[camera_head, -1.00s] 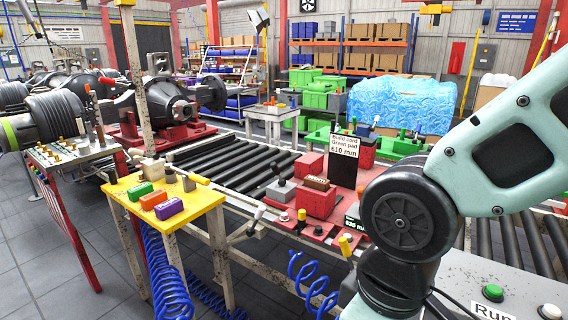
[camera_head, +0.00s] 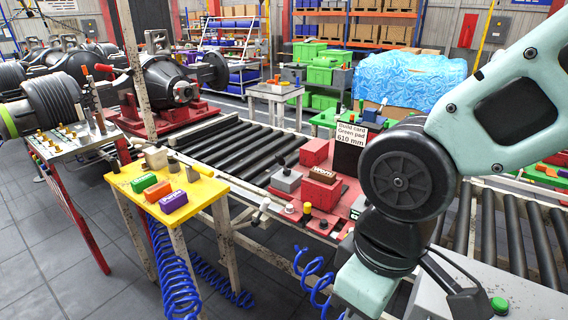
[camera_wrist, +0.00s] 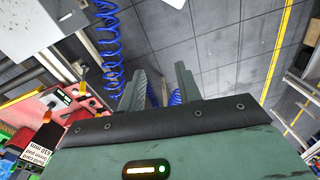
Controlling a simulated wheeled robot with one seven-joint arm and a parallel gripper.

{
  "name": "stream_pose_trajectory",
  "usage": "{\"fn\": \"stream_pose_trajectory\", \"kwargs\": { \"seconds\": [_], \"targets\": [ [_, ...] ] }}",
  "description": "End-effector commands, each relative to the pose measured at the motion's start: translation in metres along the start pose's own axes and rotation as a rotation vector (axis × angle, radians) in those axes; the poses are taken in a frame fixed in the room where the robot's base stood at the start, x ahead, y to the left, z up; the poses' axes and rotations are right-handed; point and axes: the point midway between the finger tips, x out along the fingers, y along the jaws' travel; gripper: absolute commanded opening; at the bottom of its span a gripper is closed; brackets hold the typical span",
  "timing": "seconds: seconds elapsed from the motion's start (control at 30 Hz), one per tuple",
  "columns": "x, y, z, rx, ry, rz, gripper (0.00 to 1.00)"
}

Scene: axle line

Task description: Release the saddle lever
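I cannot tell for certain which part is the saddle lever. A lever with a pale grip (camera_head: 262,211) stands at the conveyor's front edge, left of the red fixture plate (camera_head: 330,222). The plate carries a small yellow-topped post (camera_head: 307,208), a red block labelled "Worn" (camera_head: 320,190) and a grey block with a knob (camera_head: 286,180). My gripper (camera_wrist: 160,88) shows in the wrist view with its two fingers apart and nothing between them. Floor and blue hose lie beyond the fingers. The red plate is at the left of the wrist view (camera_wrist: 92,106). My arm hides the plate's right side.
A yellow table (camera_head: 200,187) with green, orange and purple blocks stands left of the plate. Blue coiled hoses (camera_head: 172,265) hang below. A build card (camera_head: 350,135) reads "Green pad 610 mm". A green button (camera_head: 499,305) sits on a grey box at lower right. Rollers run behind.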

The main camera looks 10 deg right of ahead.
Motion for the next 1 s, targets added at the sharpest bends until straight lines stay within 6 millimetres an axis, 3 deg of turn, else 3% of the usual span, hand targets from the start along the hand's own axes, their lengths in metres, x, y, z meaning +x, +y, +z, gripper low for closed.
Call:
{"fn": "stream_pose_trajectory", "kwargs": {
  "seconds": [0.03, 0.1, 0.27, 0.5, 0.6, 1.0],
  "targets": [
    [0.001, 0.000, 0.000, 0.000, 0.000, 0.000, 0.20],
    [0.004, 0.000, 0.000, 0.000, 0.000, 0.000, 0.00],
    [0.029, 0.002, 0.001, -0.001, 0.000, 0.000, 0.00],
    [0.087, 0.004, 0.004, -0.004, -0.003, 0.002, 0.00],
    [0.100, 0.005, 0.004, -0.004, -0.004, 0.003, 0.00],
    [0.098, 0.005, 0.004, -0.005, -0.003, 0.003, 0.00]
  ]
}}
